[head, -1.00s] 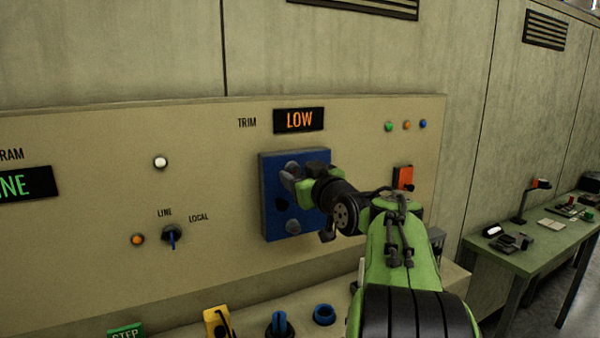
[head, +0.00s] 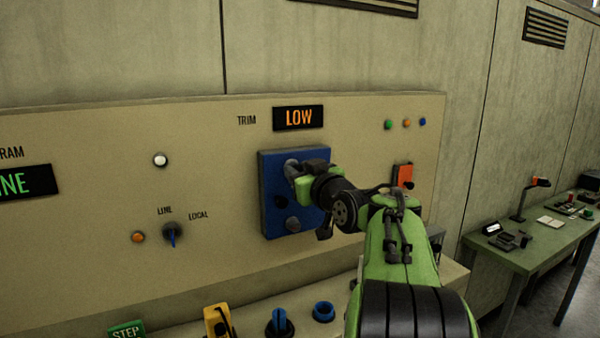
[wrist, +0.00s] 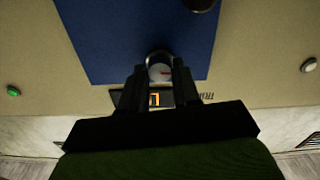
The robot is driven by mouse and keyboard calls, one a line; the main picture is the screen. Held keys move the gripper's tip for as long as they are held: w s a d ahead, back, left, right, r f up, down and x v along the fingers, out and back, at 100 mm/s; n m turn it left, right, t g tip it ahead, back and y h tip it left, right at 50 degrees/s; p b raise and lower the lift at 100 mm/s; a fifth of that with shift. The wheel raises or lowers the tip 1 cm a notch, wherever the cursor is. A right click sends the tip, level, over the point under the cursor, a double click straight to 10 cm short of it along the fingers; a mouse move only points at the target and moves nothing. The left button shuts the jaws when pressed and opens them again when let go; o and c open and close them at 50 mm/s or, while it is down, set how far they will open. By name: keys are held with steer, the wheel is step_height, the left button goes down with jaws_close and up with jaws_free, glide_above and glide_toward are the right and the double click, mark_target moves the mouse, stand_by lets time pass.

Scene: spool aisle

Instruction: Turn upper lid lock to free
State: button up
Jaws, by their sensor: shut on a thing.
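The blue lid (head: 268,185) is on the beige panel below the TRIM display. The upper lid lock (head: 291,166) is a round grey knob near the lid's top edge. My gripper (head: 297,172) reaches it from the right and partly covers it. In the wrist view, which shows the panel upside down, my gripper (wrist: 159,80) is shut on the upper lock (wrist: 160,70), one finger on each side. A small red mark shows on the lock's pale face. The lower lock (head: 293,224) sits near the lid's bottom edge. I cannot read the upper lock's setting.
The LOW display (head: 299,118) is just above the lid. An orange switch (head: 403,176) is to the right. A LINE/LOCAL selector (head: 172,233) is to the left. Blue and yellow controls stand on the ledge below.

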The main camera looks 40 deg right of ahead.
steer(key=shift+m+p, duration=2.9)
steer(key=shift+m, duration=5.7)
steer(key=o, duration=1.1)
steer(key=shift+c, duration=0.2)
steer(key=shift+s, duration=0.1)
steer(key=b+v, duration=0.2)
steer(key=v, duration=1.3)
steer(key=shift+s+a, duration=0.2)
steer(key=shift+s, duration=0.05)
